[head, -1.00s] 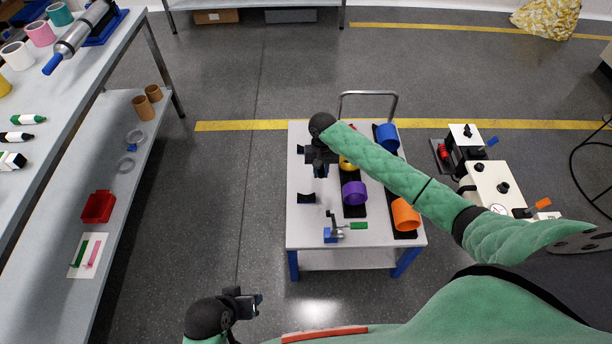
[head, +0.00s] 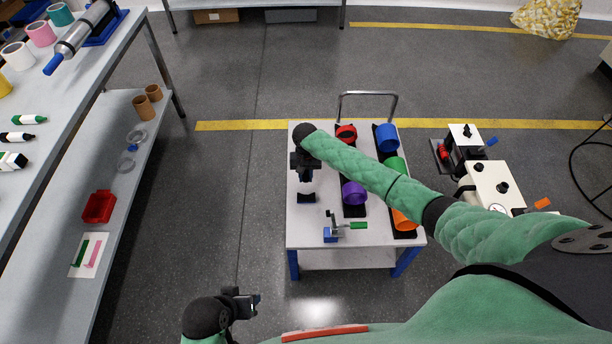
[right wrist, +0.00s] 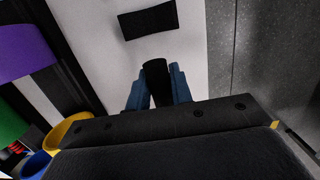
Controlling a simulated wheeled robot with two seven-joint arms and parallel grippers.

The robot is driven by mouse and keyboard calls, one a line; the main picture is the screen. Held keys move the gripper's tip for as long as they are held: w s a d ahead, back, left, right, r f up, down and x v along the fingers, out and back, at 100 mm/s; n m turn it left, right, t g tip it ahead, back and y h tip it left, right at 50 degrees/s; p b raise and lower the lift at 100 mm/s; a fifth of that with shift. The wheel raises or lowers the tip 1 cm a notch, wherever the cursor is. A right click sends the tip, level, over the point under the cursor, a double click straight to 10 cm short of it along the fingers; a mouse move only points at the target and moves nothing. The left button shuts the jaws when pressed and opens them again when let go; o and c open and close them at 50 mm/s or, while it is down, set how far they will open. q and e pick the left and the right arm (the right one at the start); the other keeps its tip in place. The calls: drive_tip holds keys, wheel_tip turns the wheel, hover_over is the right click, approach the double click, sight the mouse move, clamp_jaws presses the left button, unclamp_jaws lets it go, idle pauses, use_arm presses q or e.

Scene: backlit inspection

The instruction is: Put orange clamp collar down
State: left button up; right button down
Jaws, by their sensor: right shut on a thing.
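An orange ring-shaped piece (head: 402,219) lies in the black rack at the right of the cart, partly behind my right arm. My right gripper (head: 306,178) is over the left part of the cart, away from that orange piece. In the right wrist view its fingers (right wrist: 158,90) are shut on a dark, narrow thing (right wrist: 156,72), seen end-on; I cannot tell what it is. A black block (head: 306,198) sits on the cart top just in front of this gripper, and also shows in the right wrist view (right wrist: 147,20). My left gripper (head: 246,303) hangs low at the bottom, left of the cart.
A yellow ring (right wrist: 68,131) shows in the wrist view. Bare cart top surrounds the black block.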

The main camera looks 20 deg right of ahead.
drive_tip(key=c, duration=1.3)
unclamp_jaws()
drive_tip(key=shift+d, duration=0.1)
drive_tip(key=shift+o, duration=0.2)
